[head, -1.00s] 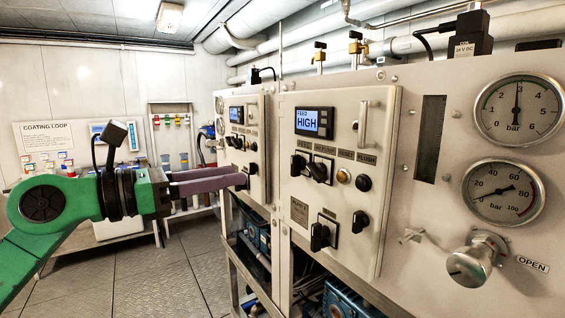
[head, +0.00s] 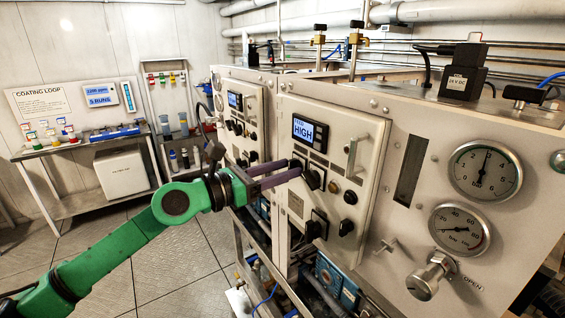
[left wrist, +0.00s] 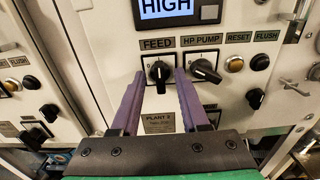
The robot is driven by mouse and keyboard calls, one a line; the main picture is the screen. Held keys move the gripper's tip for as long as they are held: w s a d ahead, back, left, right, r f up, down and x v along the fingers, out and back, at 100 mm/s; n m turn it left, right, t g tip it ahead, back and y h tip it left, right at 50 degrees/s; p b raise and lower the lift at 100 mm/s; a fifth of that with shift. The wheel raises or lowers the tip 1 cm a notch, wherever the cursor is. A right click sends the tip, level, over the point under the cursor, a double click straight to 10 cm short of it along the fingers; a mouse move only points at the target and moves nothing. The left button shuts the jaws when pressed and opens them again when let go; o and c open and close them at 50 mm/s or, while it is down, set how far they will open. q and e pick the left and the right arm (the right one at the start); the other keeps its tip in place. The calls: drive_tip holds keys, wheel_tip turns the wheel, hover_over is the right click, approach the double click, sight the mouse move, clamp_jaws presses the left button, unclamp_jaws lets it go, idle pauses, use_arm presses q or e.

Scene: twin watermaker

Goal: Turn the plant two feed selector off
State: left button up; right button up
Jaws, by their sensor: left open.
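The plant two panel (head: 345,130) carries a FEED selector (left wrist: 160,73), a black knob whose bar stands nearly upright in the left wrist view. A plate below it reads PLANT 2. My left gripper (left wrist: 160,80) is open, with one purple finger on each side of the knob. I cannot tell whether the fingers reach around it or stop just short. In the head view, my left gripper (head: 296,170) points at this panel and its fingers largely hide the FEED selector. My right gripper is not in view.
The HP PUMP knob (left wrist: 205,72) sits close to my right-hand finger. RESET (left wrist: 234,64) and FLUSH (left wrist: 260,62) are farther right. The display (head: 309,131) reads HIGH. A similar panel (head: 235,125) stands to the left. Gauges (head: 485,171) are on the right.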

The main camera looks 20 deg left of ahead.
use_arm(q)
clamp_jaws()
drive_tip(key=shift+n, duration=0.3)
drive_tip(key=n+p, duration=0.1)
drive_tip(key=n, duration=0.1)
drive_tip(key=shift+r+n, duration=0.1)
drive_tip(key=shift+n, duration=0.2)
drive_tip(key=n+p, duration=0.2)
drive_tip(key=n, duration=0.1)
drive_tip(key=shift+n, duration=0.3)
drive_tip(key=n+p, duration=0.2)
drive_tip(key=n, duration=0.3)
drive_tip(key=shift+a, duration=0.1)
unclamp_jaws()
